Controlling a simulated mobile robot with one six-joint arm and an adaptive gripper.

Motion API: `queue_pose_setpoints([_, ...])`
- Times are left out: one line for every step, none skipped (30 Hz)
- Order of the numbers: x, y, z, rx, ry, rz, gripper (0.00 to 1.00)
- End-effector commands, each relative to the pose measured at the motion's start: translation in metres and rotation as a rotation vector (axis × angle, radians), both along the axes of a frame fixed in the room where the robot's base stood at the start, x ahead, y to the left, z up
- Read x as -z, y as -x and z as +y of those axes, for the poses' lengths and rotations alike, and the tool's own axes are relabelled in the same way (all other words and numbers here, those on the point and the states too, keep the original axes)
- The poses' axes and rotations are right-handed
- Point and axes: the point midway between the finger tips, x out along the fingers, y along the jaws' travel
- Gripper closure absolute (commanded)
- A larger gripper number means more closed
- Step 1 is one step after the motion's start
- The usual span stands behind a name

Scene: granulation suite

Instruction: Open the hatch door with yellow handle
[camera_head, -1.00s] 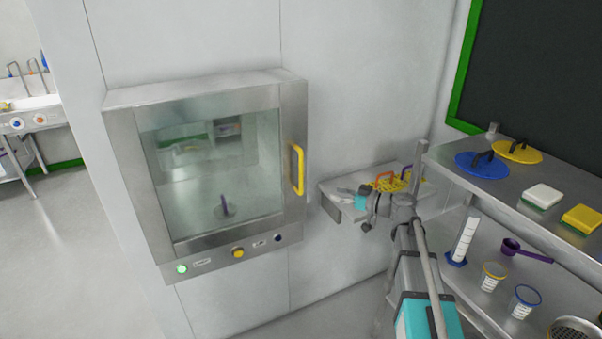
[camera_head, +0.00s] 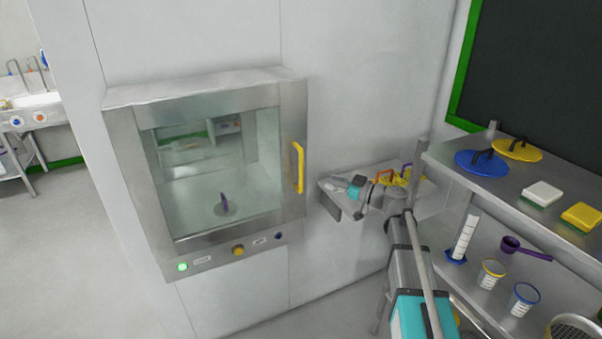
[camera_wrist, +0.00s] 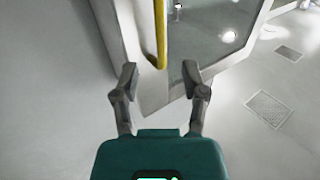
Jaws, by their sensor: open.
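The hatch door (camera_head: 222,165) is shut in the wall, with a steel frame and a glass pane. Its upright yellow handle (camera_head: 299,167) is on the right side of the frame. My gripper (camera_head: 335,182) is to the right of the handle, apart from it. In the wrist view the yellow handle (camera_wrist: 160,35) comes down from the top edge, and its lower end is just above the gap between my open fingers (camera_wrist: 160,76). Nothing is between the fingers. The handle's upper end is out of the wrist view.
Buttons (camera_head: 238,251) sit below the door. A small wall shelf (camera_head: 348,212) with coloured items is behind my gripper. A steel shelf unit (camera_head: 545,232) with lids and beakers stands right. The floor at left is clear.

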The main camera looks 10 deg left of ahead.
Motion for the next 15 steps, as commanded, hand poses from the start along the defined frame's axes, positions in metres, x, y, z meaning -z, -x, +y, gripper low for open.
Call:
queue_pose_setpoints([0.0, -0.004, 0.007, -0.002, 0.0, 0.0, 0.43])
queue_pose_setpoints([0.0, -0.006, 0.011, -0.002, 0.0, 0.0, 0.43])
queue_pose_setpoints([0.0, -0.008, 0.016, -0.001, 0.0, 0.0, 0.43])
queue_pose_setpoints([0.0, -0.01, 0.02, -0.002, 0.0, 0.0, 0.43])
queue_pose_setpoints([0.0, -0.012, 0.024, -0.002, 0.0, 0.0, 0.43])
queue_pose_setpoints([0.0, -0.014, 0.03, -0.002, 0.0, 0.0, 0.43])
queue_pose_setpoints([0.0, -0.017, 0.034, -0.002, 0.0, 0.0, 0.43])
queue_pose_setpoints([0.0, -0.019, 0.038, -0.002, 0.0, 0.0, 0.43])
queue_pose_setpoints([0.0, -0.021, 0.043, -0.002, 0.0, 0.0, 0.43])
queue_pose_setpoints([0.0, -0.023, 0.048, -0.003, 0.0, 0.0, 0.43])
queue_pose_setpoints([0.0, -0.025, 0.052, -0.002, 0.0, 0.0, 0.43])
queue_pose_setpoints([0.0, -0.028, 0.058, -0.002, 0.0, 0.0, 0.43])
queue_pose_setpoints([0.0, -0.03, 0.062, -0.002, 0.0, 0.0, 0.43])
queue_pose_setpoints([0.0, -0.032, 0.066, -0.002, 0.0, 0.0, 0.43])
queue_pose_setpoints([0.0, -0.034, 0.071, -0.002, 0.0, 0.0, 0.43])
